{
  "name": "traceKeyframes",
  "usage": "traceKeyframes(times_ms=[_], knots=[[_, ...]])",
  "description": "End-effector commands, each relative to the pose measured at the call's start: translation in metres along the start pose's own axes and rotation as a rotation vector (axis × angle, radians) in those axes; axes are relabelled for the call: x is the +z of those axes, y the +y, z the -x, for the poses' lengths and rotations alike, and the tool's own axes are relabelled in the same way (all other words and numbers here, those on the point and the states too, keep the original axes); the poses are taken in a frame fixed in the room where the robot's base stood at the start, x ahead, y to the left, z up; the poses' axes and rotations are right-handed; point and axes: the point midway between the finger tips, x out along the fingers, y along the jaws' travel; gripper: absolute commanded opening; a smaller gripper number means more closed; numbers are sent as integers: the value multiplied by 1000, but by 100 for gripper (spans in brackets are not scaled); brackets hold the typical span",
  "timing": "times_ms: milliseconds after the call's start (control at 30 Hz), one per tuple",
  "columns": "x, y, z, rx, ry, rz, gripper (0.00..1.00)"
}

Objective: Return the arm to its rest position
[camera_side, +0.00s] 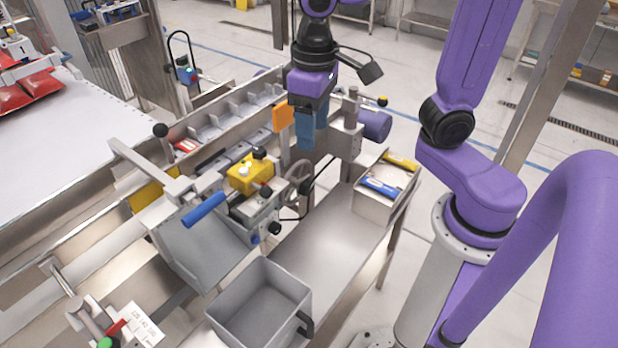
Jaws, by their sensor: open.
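My gripper (312,132) shows in the side view at the upper middle, below a black and purple wrist. Its blue fingers point down and are open, with nothing seen between them. It is near a metal block with a purple cylinder (375,125) on its right and an orange plate (284,116) on its left. I cannot tell whether the fingers touch either. The arm's upper part leaves the top of the picture.
A yellow block (250,175) on a fixture stands left of and below my gripper. A grey open bin (262,305) sits in front. A tray (374,205) holds yellow and blue-handled tools at the right. A conveyor with several grey compartments (232,112) runs behind.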

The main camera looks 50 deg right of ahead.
Motion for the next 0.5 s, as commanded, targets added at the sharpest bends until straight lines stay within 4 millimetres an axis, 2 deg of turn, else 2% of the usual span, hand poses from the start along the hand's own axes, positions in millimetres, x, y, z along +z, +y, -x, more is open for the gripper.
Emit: traceKeyframes(times_ms=[33, 500], knots=[[12, 1, -4, -1, 0, 66, 58], [113, 11, -43, -9, 7, 658, 58]])
